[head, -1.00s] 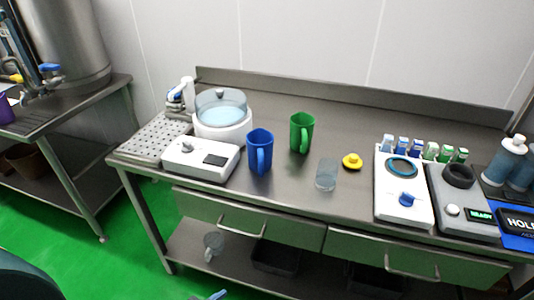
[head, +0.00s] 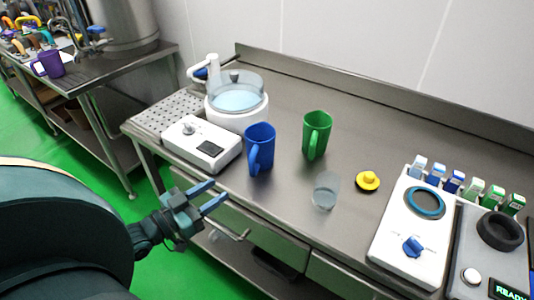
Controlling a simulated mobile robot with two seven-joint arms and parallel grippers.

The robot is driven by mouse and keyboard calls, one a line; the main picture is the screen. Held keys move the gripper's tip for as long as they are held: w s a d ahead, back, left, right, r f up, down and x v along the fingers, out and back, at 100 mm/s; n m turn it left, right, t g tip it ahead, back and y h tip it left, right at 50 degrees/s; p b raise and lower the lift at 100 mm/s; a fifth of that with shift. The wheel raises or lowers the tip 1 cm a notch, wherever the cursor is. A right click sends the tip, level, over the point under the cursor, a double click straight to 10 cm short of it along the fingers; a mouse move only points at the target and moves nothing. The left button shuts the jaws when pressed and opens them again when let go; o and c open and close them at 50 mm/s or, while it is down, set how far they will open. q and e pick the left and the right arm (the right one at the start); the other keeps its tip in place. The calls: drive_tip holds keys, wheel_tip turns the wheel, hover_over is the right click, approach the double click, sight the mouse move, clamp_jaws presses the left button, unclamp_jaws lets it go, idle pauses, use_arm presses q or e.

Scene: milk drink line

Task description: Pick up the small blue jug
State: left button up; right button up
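The small blue jug (head: 260,148) stands upright on the steel table, its handle toward the front left. A green jug (head: 317,134) stands to its right and a little farther back. My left gripper (head: 208,194) is in front of the table's edge, to the lower left of the blue jug and apart from it. Its two blue fingers are spread and nothing is between them. My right gripper does not show.
A white control box (head: 203,145) and a white basin with a clear lid (head: 237,98) stand left of the jug. A clear glass (head: 326,190) and a yellow knobbed piece (head: 367,182) stand to the right. A white dial device (head: 408,235) is farther right. Drawers hang below the tabletop.

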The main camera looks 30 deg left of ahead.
sight(252, 167)
use_arm(q)
drive_tip(key=x, duration=1.2)
drive_tip(key=shift+w+d+f, duration=0.1)
drive_tip(key=shift+w, duration=0.2)
drive_tip(key=shift+c, duration=0.6)
clamp_jaws()
